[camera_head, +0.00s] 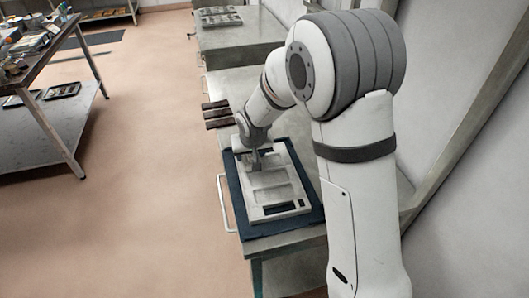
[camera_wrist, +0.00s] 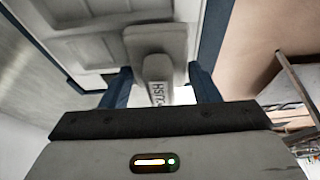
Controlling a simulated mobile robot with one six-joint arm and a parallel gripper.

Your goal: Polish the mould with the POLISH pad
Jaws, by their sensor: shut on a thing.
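The mould (camera_head: 272,181) is a pale grey block with several shallow recesses. It lies on a dark blue mat (camera_head: 234,193) on the bench, and part of it shows upper left in the wrist view (camera_wrist: 85,47). My gripper (camera_head: 254,162) is over the far end of the mould. In the wrist view its blue fingers (camera_wrist: 161,88) are shut on the POLISH pad (camera_wrist: 150,42), a light grey block with a handle whose lettering is partly readable. The pad lies over the mould's face; I cannot tell whether it touches. My arm hides part of the mould's far side.
A white rail (camera_head: 223,203) runs along the bench's left edge. Another bench with a tray (camera_head: 219,16) stands farther back. A cluttered table (camera_head: 45,50) is at the left, with clear floor between.

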